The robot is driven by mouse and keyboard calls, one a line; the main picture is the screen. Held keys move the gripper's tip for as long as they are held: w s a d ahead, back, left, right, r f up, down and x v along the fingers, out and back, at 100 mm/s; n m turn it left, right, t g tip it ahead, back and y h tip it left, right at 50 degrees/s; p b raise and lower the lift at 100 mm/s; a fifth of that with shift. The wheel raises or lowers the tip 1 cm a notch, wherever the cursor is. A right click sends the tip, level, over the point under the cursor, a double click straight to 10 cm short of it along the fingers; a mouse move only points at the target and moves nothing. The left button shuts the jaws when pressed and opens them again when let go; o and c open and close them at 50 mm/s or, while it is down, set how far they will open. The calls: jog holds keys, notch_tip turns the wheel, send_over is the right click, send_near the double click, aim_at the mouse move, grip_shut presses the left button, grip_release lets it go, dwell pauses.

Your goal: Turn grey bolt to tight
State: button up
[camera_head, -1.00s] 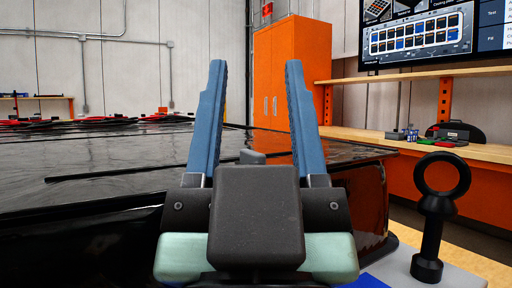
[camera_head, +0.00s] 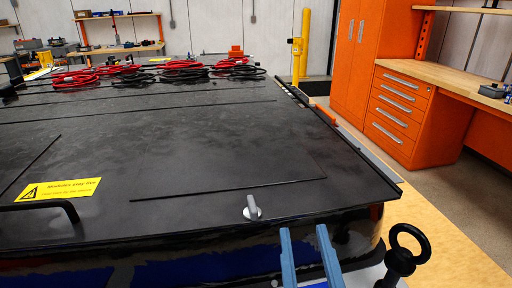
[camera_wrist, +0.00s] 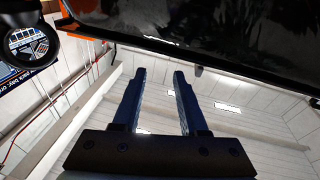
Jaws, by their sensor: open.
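The grey bolt (camera_head: 252,208) stands on the black pack lid (camera_head: 150,130) close to its front edge, in the head view. It has a small round base and a raised grip that leans slightly left. How tight it is cannot be told. My gripper (camera_head: 304,230) is open and empty, with two blue fingers in front of the pack's front side, to the right of and nearer than the bolt, not touching it. The wrist view shows the open fingers (camera_wrist: 160,72) with nothing between them; the bolt is not seen there.
A black ring-topped post (camera_head: 402,258) stands right of my gripper. A black handle (camera_head: 40,205) and a yellow label (camera_head: 60,189) are on the lid's left. Red and black cable coils (camera_head: 180,70) lie at the back. An orange drawer cabinet (camera_head: 397,115) and bench stand right.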

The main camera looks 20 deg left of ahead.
aim_at(255, 213)
jog(key=shift+s+a+r+n+g+y+p, duration=0.75)
jog(key=shift+s+g+p, duration=0.85)
jog(key=shift+s+p, duration=1.95)
jog(key=shift+m, duration=0.35)
jog(key=b+x, duration=0.1)
jog(key=x, duration=1.1)
jog(key=shift+w+a, duration=0.2)
jog(key=shift+w, duration=0.15)
grip_shut()
